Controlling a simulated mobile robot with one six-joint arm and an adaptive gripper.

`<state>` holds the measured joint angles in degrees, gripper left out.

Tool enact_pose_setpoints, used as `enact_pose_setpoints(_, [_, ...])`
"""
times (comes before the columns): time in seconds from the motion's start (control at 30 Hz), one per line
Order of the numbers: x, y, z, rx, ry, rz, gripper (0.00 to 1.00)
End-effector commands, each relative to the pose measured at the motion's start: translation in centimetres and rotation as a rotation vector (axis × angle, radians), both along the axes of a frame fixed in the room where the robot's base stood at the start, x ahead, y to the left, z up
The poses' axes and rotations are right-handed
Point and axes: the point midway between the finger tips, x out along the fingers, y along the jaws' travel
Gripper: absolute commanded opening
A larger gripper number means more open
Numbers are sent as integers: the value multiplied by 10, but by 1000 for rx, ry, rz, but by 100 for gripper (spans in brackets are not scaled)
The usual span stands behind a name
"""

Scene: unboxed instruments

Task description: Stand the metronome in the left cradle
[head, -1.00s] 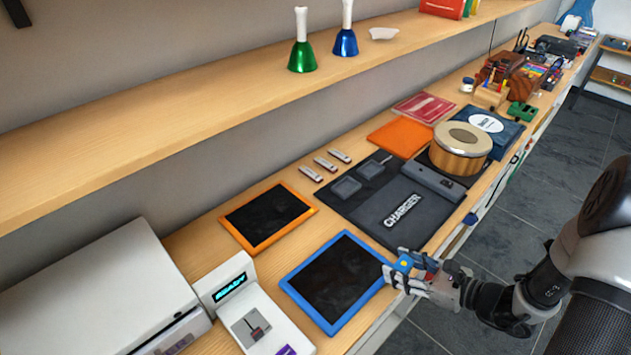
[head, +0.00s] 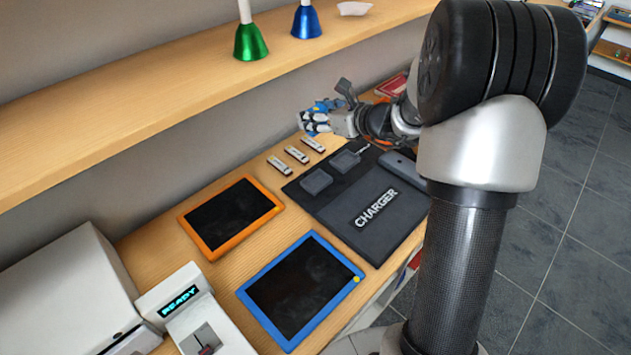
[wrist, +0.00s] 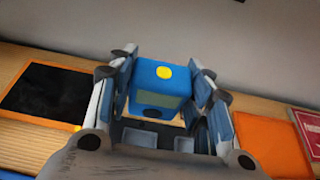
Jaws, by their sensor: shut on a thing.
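The metronome, a small blue block with a yellow dot on its top (wrist: 150,72), sits between the fingers of my gripper (wrist: 165,95) in the wrist view. My gripper is shut on it. In the head view my gripper (head: 318,120) is raised above the back of the counter, behind the dark charger mat (head: 385,222), and the block is mostly hidden by the fingers. The left cradle (head: 316,180) is a square grey holder on the mat and looks empty. The right cradle (head: 345,160) beside it also looks empty. Both show below the block in the wrist view.
Several small pale bars (head: 296,154) lie behind the mat. An orange-framed tablet (head: 271,193) and a blue-framed tablet (head: 247,295) lie left of it. A shelf (head: 150,95) with a green bell (head: 250,42) and a blue bell (head: 306,22) overhangs the back.

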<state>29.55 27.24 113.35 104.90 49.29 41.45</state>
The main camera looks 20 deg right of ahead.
Motion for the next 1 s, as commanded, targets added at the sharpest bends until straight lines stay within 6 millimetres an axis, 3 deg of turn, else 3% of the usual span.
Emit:
enact_pose_setpoints(0.13, [2,-2,-20,3,7,-13,16])
enact_pose_setpoints(0.4, [1,-2,-96,4,8,-12,16])
enact_pose_setpoints(0.6, [2,-2,-139,4,5,-11,16])
enact_pose_setpoints(0.87, [2,-2,-158,0,2,-10,16])
enact_pose_setpoints(1.0, [2,-2,-178,2,4,-10,16])
